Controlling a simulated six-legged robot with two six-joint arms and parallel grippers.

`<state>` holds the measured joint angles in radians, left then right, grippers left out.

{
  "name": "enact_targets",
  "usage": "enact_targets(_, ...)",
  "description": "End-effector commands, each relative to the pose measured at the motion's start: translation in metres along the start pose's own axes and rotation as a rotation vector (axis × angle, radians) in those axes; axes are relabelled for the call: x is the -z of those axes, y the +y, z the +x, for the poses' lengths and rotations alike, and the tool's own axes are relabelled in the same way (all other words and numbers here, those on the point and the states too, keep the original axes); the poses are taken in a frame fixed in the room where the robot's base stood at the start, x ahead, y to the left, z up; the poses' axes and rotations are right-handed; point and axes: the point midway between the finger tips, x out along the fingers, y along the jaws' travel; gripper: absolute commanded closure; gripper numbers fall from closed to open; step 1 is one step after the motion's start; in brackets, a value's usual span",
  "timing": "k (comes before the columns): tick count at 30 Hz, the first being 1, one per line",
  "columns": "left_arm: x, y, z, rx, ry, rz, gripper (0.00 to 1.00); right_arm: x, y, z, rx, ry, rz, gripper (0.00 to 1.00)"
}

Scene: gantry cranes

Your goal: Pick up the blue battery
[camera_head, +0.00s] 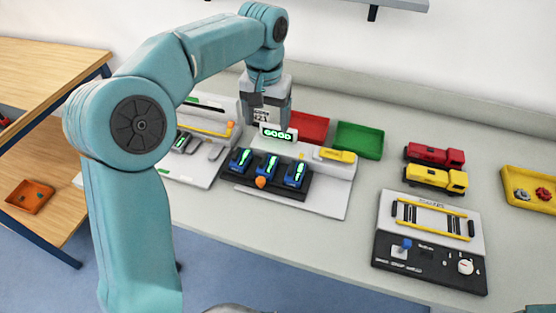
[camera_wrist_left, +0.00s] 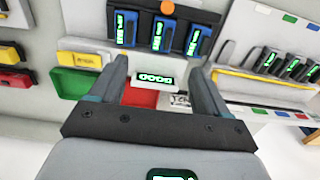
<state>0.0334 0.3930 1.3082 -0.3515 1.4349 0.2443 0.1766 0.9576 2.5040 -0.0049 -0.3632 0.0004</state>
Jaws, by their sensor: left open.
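Three blue batteries with green displays stand in a black holder: the left one (camera_head: 240,160), the middle one (camera_head: 267,166) and the right one (camera_head: 295,175). In the left wrist view they show at the top, the middle one (camera_wrist_left: 162,35) between the others. My left gripper (camera_head: 264,101) is behind the holder, apart from the batteries. Its two fingers (camera_wrist_left: 158,82) are spread, with nothing held between them. A small panel with a green readout (camera_wrist_left: 155,78) shows beyond the gap. My right gripper is not in view.
Red (camera_head: 309,127) and green (camera_head: 358,140) trays lie behind the holder. An orange ball (camera_head: 261,182) sits at its front edge. Another station (camera_head: 190,170) is on the left. Toy trucks (camera_head: 435,179) and a control panel (camera_head: 430,262) are on the right.

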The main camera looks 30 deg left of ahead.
Motion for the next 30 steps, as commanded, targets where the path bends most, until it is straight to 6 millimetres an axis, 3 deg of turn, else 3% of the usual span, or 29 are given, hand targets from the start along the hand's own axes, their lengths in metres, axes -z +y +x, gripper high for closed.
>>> enact_targets(5, -0.005, -0.004, 0.02, 0.004, -0.006, -0.009, 0.23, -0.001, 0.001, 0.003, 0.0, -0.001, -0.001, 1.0)
enact_targets(15, -0.009, -0.004, 0.095, 0.003, -0.006, -0.009, 0.23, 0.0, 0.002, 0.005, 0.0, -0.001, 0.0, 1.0)
enact_targets(23, -0.007, -0.003, 0.117, 0.003, -0.005, -0.006, 0.23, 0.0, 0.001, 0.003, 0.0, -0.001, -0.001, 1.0)
enact_targets(30, -0.004, -0.004, 0.154, 0.002, -0.005, -0.006, 0.23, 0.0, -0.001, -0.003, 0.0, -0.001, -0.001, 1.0)
